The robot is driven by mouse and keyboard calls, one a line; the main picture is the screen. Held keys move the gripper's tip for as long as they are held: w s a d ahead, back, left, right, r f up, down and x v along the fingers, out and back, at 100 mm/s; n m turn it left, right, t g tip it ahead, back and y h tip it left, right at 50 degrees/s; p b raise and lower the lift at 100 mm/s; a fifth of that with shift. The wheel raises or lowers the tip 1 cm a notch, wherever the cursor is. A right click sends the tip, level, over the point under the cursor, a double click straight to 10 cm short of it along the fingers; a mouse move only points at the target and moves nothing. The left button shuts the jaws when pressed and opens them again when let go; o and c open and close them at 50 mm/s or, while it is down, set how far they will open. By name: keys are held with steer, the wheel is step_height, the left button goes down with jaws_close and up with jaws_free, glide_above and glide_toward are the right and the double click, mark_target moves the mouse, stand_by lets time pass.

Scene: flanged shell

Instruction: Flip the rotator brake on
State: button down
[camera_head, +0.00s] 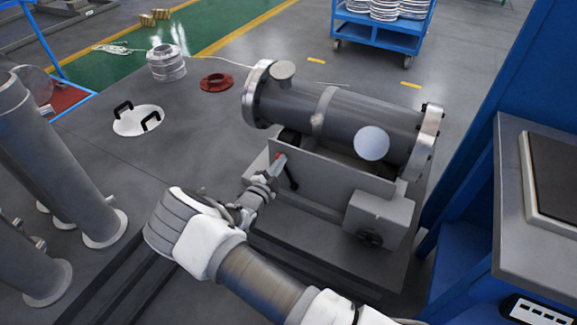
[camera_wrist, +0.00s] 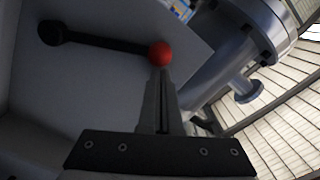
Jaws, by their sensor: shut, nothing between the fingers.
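The brake lever is a black bar (camera_wrist: 105,43) with a red ball knob (camera_wrist: 161,53) at one end and a round black pivot (camera_wrist: 50,33) at the other. It is mounted on the grey plate of the rotator stand. In the head view the red knob (camera_head: 278,156) shows at the plate's left part, with the black bar slanting down to the right. My gripper (camera_head: 273,172) is shut and empty, its tips close to the knob. In the wrist view the shut fingers (camera_wrist: 160,80) point at the knob; whether they touch it I cannot tell.
A grey flanged shell (camera_head: 345,120) lies on the rotator stand (camera_head: 330,175). A grey box with a dark knob (camera_head: 378,218) is at the stand's right. A blue cabinet (camera_head: 470,205) stands at the right. Upright grey pipes (camera_head: 60,150) stand at the left.

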steer(key=shift+w+a+f+b, duration=0.2)
steer(key=shift+a+f+b, duration=0.05)
steer(key=shift+a, duration=0.3)
steer(key=shift+w+a+f+b, duration=0.25)
steer(key=shift+a+b, duration=0.05)
steer(key=shift+a, duration=0.25)
steer(key=shift+w+a+f+b, duration=0.2)
steer(key=shift+a+f+b, duration=0.05)
steer(key=shift+a, duration=0.3)
steer(key=shift+a, duration=0.1)
steer(key=shift+s+d+r+p, duration=0.1)
steer(key=shift+d+r+p, duration=0.1)
steer(key=shift+r+p, duration=0.3)
steer(key=s+a+r+p, duration=0.1)
steer(key=s+p, duration=0.3)
steer(key=s, duration=0.6)
steer(key=shift+s+a+r, duration=0.3)
steer(key=shift+s+r, duration=0.1)
steer(key=shift+r, duration=0.4)
